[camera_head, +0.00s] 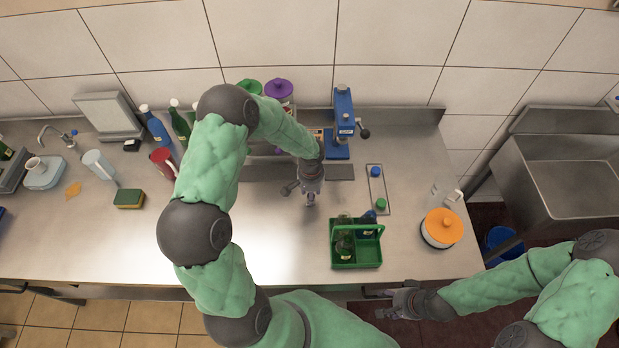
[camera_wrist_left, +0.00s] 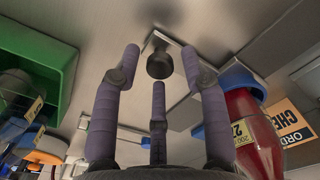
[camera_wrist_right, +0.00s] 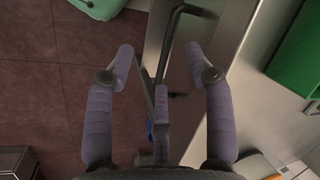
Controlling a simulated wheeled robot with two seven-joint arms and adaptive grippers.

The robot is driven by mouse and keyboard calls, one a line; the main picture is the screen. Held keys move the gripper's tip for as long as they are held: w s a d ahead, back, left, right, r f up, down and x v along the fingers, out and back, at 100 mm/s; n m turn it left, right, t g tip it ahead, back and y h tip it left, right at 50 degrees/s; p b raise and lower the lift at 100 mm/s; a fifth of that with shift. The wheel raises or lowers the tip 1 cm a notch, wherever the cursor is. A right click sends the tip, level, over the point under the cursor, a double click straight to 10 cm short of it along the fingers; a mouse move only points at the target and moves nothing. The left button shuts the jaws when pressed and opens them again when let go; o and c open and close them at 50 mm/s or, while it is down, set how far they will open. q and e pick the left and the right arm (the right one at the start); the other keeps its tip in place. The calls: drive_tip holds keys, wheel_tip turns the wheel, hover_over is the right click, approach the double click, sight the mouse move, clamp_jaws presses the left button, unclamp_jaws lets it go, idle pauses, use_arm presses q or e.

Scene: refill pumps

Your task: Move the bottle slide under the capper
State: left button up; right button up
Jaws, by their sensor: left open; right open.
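The blue capper (camera_head: 342,120) stands at the back of the counter, with a dark round knob on its right side. A dark flat track (camera_head: 340,172) runs left and right in front of it, partly hidden by my left arm. In the left wrist view, a black knob (camera_wrist_left: 160,64) sits between the spread fingers of my left gripper (camera_wrist_left: 158,62), which appear apart from it. A red bottle (camera_wrist_left: 252,130) with a blue top stands beside it; it is hidden in the head view. My left gripper (camera_head: 310,198) is open. My right gripper (camera_head: 384,303) is open and empty before the counter's front edge.
A green crate (camera_head: 358,265) with bottles stands right of my left gripper. A wire-framed holder with blue and green caps (camera_head: 381,204) and an orange-lidded pot (camera_head: 442,228) stand farther right. The counter's front left is clear. An order card (camera_wrist_left: 297,122) lies near the red bottle.

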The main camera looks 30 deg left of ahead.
use_arm(q)
drive_tip(key=c, duration=0.8)
drive_tip(key=shift+w+d+b, duration=0.45)
drive_tip(key=shift+w+d, duration=0.15)
drive_tip(key=shift+d, duration=0.4)
drive_tip(key=shift+w+d+b, duration=0.45)
drive_tip(key=shift+w+d, duration=0.15)
drive_tip(key=shift+d, duration=0.35)
drive_tip(key=shift+w+d+b, duration=0.3)
drive_tip(key=shift+w+d, duration=0.2)
drive_tip(key=shift+d, duration=0.35)
drive_tip(key=shift+w+d+b, duration=0.35)
drive_tip(key=shift+w+d, duration=0.2)
drive_tip(key=shift+d, duration=0.3)
drive_tip(key=shift+w+d+b, duration=0.3)
drive_tip(key=shift+w+d, duration=0.2)
drive_tip(key=shift+d, duration=0.35)
drive_tip(key=o, duration=1)
drive_tip(key=shift+r, duration=0.1)
wheel_tip(320, 180, up, 12)
